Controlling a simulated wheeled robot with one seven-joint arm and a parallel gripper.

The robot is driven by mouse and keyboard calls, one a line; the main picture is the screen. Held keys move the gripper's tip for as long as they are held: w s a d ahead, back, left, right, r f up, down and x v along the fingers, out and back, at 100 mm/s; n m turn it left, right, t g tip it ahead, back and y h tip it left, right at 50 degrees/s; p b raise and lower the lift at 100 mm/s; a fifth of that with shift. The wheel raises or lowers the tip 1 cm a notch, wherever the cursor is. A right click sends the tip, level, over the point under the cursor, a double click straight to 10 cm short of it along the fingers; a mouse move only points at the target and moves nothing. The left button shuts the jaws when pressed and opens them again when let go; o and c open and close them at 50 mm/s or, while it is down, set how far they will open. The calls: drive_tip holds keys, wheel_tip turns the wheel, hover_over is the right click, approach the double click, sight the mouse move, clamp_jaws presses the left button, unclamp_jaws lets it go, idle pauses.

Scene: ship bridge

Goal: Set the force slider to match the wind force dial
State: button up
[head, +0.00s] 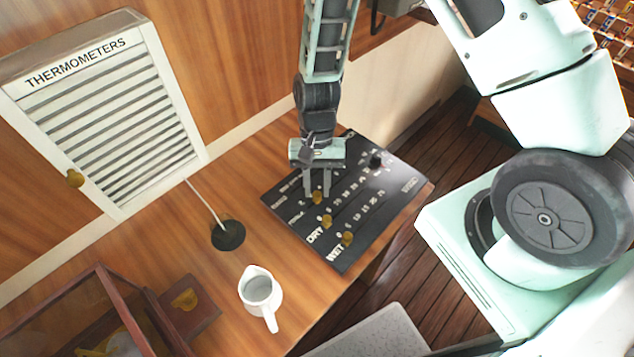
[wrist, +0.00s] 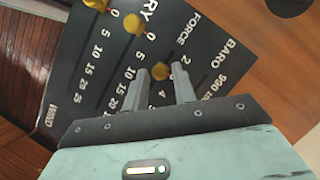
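A black slider panel (head: 347,252) lies on the wooden desk, with white scales and brass knobs; the wrist view also shows the panel (wrist: 75,75). The force knob (wrist: 160,70) is on the row labelled FORCE, near its low numbers. My gripper (head: 317,196) points down over this row, fingers open on either side of the knob; a gap shows in the wrist view (wrist: 160,74). The dry knob (wrist: 133,22) and wet knob (wrist: 97,4) sit near the zeros of their rows. No wind force reading can be made out.
A white jug (head: 262,291), a dark round disc (head: 228,235) and a glass-sided case (head: 85,310) stand left of the panel. A louvred THERMOMETERS box (head: 115,125) is on the wall. Wooden floor lies to the right.

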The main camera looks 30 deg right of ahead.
clamp_jaws()
drive_tip(key=shift+s+a, duration=0.3)
drive_tip(key=shift+a, duration=0.5)
drive_tip(key=shift+s+a, duration=0.25)
drive_tip(key=shift+a, duration=0.55)
drive_tip(key=shift+o, duration=2.1)
unclamp_jaws()
drive_tip(key=shift+a, duration=0.15)
drive_tip(key=shift+w+r, duration=0.2)
drive_tip(key=shift+r, duration=0.05)
drive_tip(key=b+v, duration=0.3)
drive_tip(key=v, duration=1.4)
drive_tip(key=shift+s, duration=0.1)
